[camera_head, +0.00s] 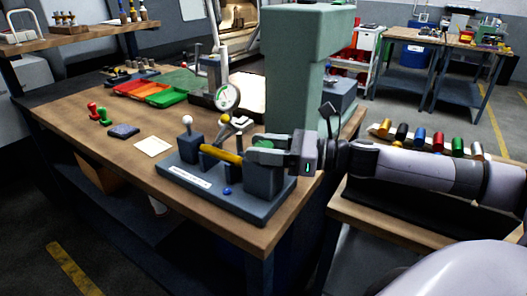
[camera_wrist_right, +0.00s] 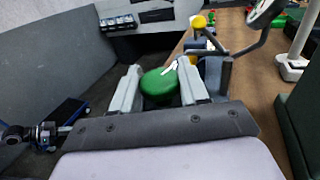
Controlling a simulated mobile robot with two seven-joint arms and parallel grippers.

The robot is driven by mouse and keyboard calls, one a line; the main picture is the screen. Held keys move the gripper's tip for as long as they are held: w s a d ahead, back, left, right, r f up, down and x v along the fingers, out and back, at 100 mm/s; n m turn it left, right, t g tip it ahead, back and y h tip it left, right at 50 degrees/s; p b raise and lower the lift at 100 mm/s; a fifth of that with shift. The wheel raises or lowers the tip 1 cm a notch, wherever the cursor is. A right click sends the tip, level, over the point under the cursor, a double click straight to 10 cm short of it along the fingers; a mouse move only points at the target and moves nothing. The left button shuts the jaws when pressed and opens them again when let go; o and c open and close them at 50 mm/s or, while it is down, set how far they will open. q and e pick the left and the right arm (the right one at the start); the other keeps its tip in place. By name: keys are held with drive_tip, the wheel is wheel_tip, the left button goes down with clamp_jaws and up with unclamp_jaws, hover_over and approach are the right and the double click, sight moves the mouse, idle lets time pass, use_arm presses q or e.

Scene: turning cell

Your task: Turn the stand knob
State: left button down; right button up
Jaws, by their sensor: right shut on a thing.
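The grey-blue stand (camera_head: 190,176) sits near the front right corner of the workbench, with upright blocks and a yellow bar (camera_head: 222,154) across it. The green stand knob (camera_wrist_right: 158,88) is at its right end, with a white pointer-like mark near its top edge in the wrist view. My right gripper (camera_head: 257,150) reaches in from the right and is shut on the knob, one finger on each side. In the head view the fingers hide most of the knob. My left gripper is not in view.
A round dial gauge (camera_head: 228,98) stands just behind the stand. A green column (camera_head: 296,70) rises close behind my right gripper. Several coloured cylinders (camera_head: 420,138) line the side table at right. The bench left of the stand holds a paper (camera_head: 153,146) and a dark pad (camera_head: 123,131).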

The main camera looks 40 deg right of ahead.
drive_tip(key=m+t+h+b, duration=0.1)
drive_tip(key=m+t+h, duration=0.1)
drive_tip(key=shift+s+a+f+h+b, duration=0.1)
drive_tip(key=shift+f+h+b, duration=0.1)
drive_tip(key=shift+h+b, duration=0.15)
drive_tip(key=shift+r+m+t+h, duration=0.2)
drive_tip(key=shift+m+t+h, duration=0.3)
drive_tip(key=shift+m+h, duration=0.3)
drive_tip(key=shift+r+m+t+h, duration=0.1)
drive_tip(key=shift+m+t+h, duration=0.2)
drive_tip(key=shift+h, duration=0.35)
drive_tip(key=m+t+h+p, duration=0.1)
drive_tip(key=m+h, duration=0.1)
drive_tip(key=h, duration=0.1)
drive_tip(key=shift+r+h, duration=0.15)
drive_tip(key=shift+h, duration=0.15)
drive_tip(key=m+h+p, duration=0.4)
drive_tip(key=h, duration=0.2)
drive_tip(key=shift+m+h, duration=0.3)
drive_tip(key=shift+m, duration=0.1)
drive_tip(key=m+g+h+p, duration=0.1)
drive_tip(key=m+h, duration=0.1)
drive_tip(key=h, duration=0.1)
drive_tip(key=shift+h, duration=0.4)
drive_tip(key=shift+f+m+g+h+p, duration=0.2)
drive_tip(key=shift+m+g+h+p, duration=0.2)
drive_tip(key=shift+m+g+h, duration=0.95)
drive_tip(key=shift+m+h, duration=0.35)
drive_tip(key=shift+h, duration=0.3)
